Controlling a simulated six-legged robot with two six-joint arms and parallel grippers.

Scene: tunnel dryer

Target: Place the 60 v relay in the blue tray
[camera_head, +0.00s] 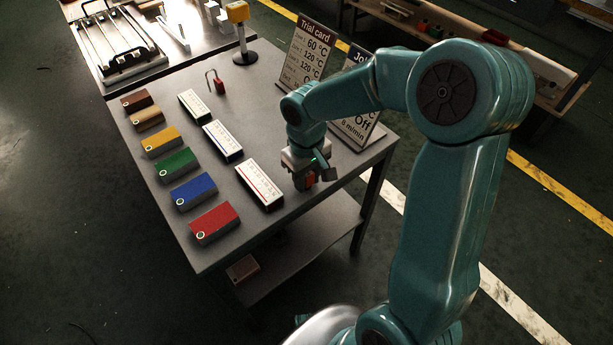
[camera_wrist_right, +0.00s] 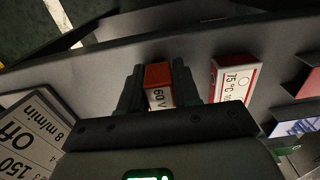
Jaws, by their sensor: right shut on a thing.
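The 60 V relay (camera_wrist_right: 159,85), a small block with a red-orange top and a white "60 V" label, sits between the fingers of my right gripper (camera_wrist_right: 158,92) in the wrist view. In the head view my right gripper (camera_head: 308,178) is shut on it at the table's right edge; only a bit of red shows. A blue block-like piece (camera_head: 194,192) lies in the left row. A white-faced piece with a blue edge (camera_head: 223,141) lies in the middle row. I cannot tell which, if either, is the blue tray. My left gripper is not in view.
On the grey table (camera_head: 225,235), a white-faced, red-edged piece (camera_head: 260,185) lies just left of my right gripper. A red block (camera_head: 215,223) is at the front. The trial card (camera_head: 304,55) and another sign stand behind. A red padlock (camera_head: 217,84) lies farther back.

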